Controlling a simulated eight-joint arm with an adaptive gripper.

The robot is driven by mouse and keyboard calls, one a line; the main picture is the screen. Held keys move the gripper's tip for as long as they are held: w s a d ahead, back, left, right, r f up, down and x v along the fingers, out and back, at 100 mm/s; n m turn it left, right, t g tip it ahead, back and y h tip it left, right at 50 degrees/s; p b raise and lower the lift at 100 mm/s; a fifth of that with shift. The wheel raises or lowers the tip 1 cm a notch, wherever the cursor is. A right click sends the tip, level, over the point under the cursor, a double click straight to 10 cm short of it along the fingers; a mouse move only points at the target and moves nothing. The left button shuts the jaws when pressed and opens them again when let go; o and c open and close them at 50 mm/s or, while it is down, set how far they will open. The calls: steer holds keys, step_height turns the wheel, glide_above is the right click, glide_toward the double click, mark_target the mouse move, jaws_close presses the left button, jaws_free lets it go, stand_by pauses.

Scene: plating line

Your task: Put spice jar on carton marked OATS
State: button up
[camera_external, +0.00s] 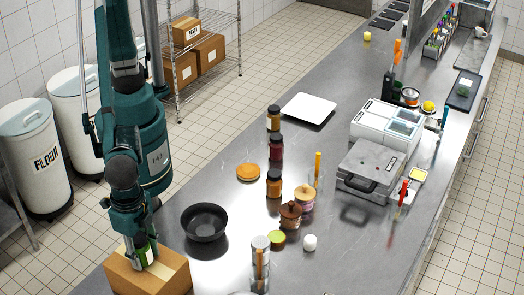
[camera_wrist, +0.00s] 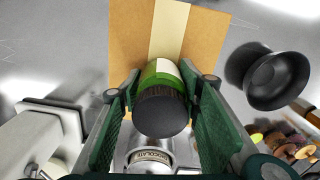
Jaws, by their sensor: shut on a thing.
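The jar (camera_wrist: 160,105), green and white with a dark lid, is between the two green fingers of my gripper (camera_wrist: 160,88), which is shut on it. In the external view my gripper (camera_external: 146,254) points down over a brown carton (camera_external: 172,278) at the lower left, and a bit of the green jar shows between the fingers. The carton also shows in the wrist view (camera_wrist: 128,35), with a pale tape strip along its top. I cannot tell whether the jar's base touches the carton top. No OATS lettering is readable on this carton.
A black bowl (camera_external: 205,223) stands close to the carton's right. A white board (camera_external: 308,108) and a grey press (camera_external: 372,170) lie beyond. Cartons (camera_external: 187,32) sit on a wire shelf behind.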

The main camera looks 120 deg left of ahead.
mark_target(138, 237)
steer(key=shift+f, duration=0.1)
steer(key=o, duration=1)
steer(key=shift+r, duration=6.15)
